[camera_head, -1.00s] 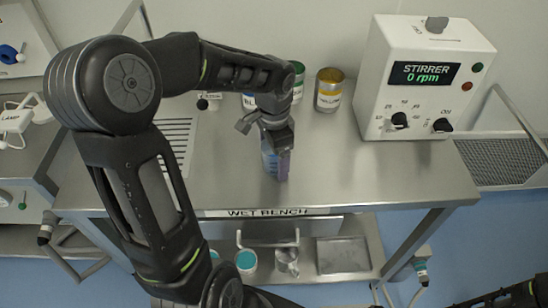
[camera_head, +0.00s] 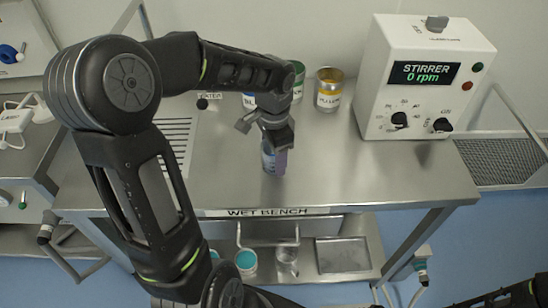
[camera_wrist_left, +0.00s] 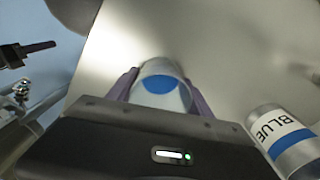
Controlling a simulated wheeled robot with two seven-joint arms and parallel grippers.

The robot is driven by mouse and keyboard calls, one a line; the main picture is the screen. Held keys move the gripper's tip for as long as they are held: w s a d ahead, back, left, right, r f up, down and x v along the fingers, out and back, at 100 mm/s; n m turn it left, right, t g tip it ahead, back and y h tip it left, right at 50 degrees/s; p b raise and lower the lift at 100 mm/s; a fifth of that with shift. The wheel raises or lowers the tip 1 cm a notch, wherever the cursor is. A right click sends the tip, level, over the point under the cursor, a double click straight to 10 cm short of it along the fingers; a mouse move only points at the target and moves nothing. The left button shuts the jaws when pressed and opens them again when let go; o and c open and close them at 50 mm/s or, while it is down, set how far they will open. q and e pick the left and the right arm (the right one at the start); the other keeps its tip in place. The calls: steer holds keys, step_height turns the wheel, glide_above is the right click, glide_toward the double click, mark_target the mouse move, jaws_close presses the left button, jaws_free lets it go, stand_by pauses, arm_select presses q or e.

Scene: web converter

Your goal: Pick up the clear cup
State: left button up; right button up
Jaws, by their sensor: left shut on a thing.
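The clear cup (camera_head: 269,160) holds something blue and stands upright over the middle of the wet bench (camera_head: 350,185). My left gripper (camera_head: 277,150) reaches down from above and is shut on the cup, hiding its upper part in the head view. In the left wrist view, the cup (camera_wrist_left: 162,90) sits between the two purple-grey fingers, with a blue disc of liquid inside. I cannot tell whether its base touches the bench. A dark part of my right arm shows at the lower right of the head view; its jaws cannot be made out.
A can labelled BLUE (camera_wrist_left: 285,140) stands close beside my left gripper. A yellow can (camera_head: 328,88) and a green can (camera_head: 298,80) stand at the back. The stirrer box (camera_head: 415,80) is at the back right. The bench's front right is clear. Cups sit on the lower shelf.

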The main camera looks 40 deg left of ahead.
arm_select(q)
steer(key=shift+c, duration=1.1)
steer(key=shift+r, duration=0.1)
step_height(320, 180, up, 10)
steer(key=b, duration=0.1)
stand_by(0.3)
